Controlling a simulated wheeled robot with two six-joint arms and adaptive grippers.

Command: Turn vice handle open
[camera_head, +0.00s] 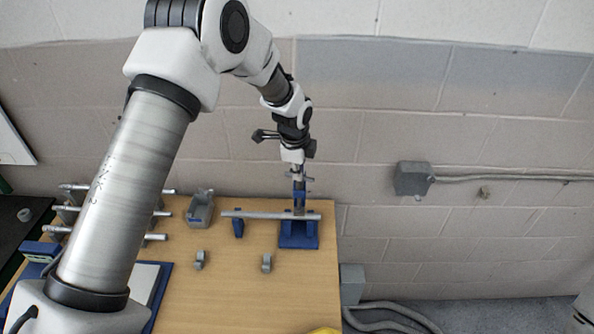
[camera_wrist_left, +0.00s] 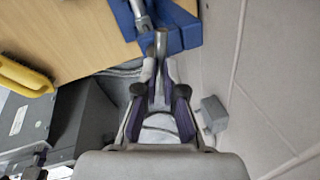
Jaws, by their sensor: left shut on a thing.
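The blue vice (camera_head: 298,238) stands at the right rear edge of the wooden table; it also shows at the top of the left wrist view (camera_wrist_left: 182,30). A long metal rod (camera_head: 262,215) lies level across the vice and reaches left over a small blue support (camera_head: 238,228). My left gripper (camera_head: 298,173) is above the vice, pointing down. In the left wrist view its fingers (camera_wrist_left: 160,72) are shut around the end of the slim metal vice handle (camera_wrist_left: 160,45). The arm hides none of the rod. My right gripper is not in view.
A grey bin (camera_head: 201,210) and several metal rods on a rack (camera_head: 75,210) are to the left. Two small grey clamps (camera_head: 199,260) stand on the table. A yellow brush (camera_wrist_left: 24,75) lies at the front edge. The wall is close behind; a grey box (camera_head: 412,179) is on it.

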